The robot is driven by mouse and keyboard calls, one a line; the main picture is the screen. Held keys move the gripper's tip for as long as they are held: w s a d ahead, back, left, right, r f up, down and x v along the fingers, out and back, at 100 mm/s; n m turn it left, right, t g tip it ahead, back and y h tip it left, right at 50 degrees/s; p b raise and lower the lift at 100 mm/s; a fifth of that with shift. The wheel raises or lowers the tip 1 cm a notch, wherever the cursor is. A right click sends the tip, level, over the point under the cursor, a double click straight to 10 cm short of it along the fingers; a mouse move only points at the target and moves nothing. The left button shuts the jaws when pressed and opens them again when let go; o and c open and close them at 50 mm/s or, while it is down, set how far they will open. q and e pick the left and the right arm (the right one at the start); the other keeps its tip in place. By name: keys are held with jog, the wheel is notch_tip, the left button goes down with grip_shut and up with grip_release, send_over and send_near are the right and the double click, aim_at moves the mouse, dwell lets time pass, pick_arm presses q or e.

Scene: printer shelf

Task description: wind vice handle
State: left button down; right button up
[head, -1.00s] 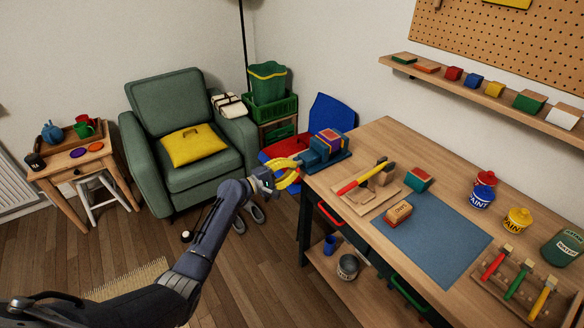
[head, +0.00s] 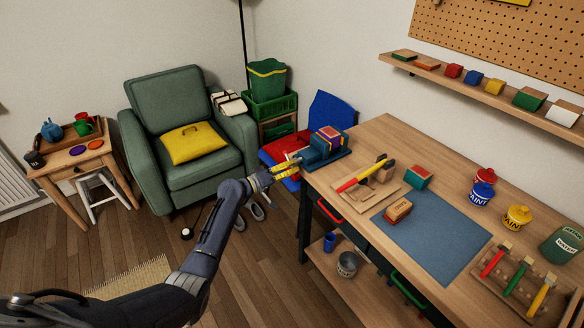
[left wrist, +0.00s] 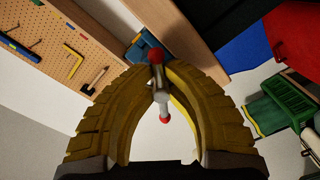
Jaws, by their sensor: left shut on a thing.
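The blue vice (head: 322,148) is fixed at the near-left corner of the workbench (head: 385,140), with a block in red, purple and yellow (head: 329,134) in its jaws. My left gripper (head: 294,168), with yellow fingers, is at the vice's left side, off the bench edge. In the left wrist view the fingers are closed around the vice handle (left wrist: 160,96), a metal bar with a red ball at each end. The bar lies between the fingertips, slightly tilted from upright. A bit of the blue vice (left wrist: 138,50) shows behind it. My right gripper is in neither view.
A blue and red chair (head: 333,115) stands right behind the vice. A green armchair (head: 170,90) is to the left. The bench holds a wooden tray with a hammer (head: 360,178), a blue mat (head: 430,235) and paint pots (head: 482,190).

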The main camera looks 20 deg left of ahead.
pick_arm(q)
jog(key=m, duration=0.2)
jog(key=shift+w+m, duration=0.15)
jog(key=shift+m, duration=0.25)
jog(key=m, duration=0.4)
jog(key=shift+w+a+f+m, duration=0.1)
jog(key=shift+w+a+m, duration=0.05)
jog(key=shift+m, duration=0.15)
jog(key=m, duration=0.3)
jog(key=shift+w+a+m, duration=0.15)
jog(key=shift+m, duration=0.15)
jog(key=m, duration=0.4)
jog(key=shift+w+a, duration=0.15)
jog(key=shift+a, duration=0.05)
jog(key=m, duration=0.4)
jog(key=shift+w+a+r, duration=0.1)
jog(key=shift+a+r, duration=0.05)
jog(key=shift+r, duration=0.05)
jog(key=m, duration=0.3)
jog(key=shift+w+a+r+m, duration=0.1)
jog(key=shift+r+m, duration=0.05)
jog(key=shift+m, duration=0.25)
jog(key=m, duration=0.3)
jog(key=shift+r, duration=0.2)
jog(key=shift+a+r+m, duration=0.1)
jog(key=shift+r+m, duration=0.05)
jog(key=shift+m, duration=0.9)
jog(key=shift+r+m, duration=0.1)
jog(key=shift+m, duration=0.95)
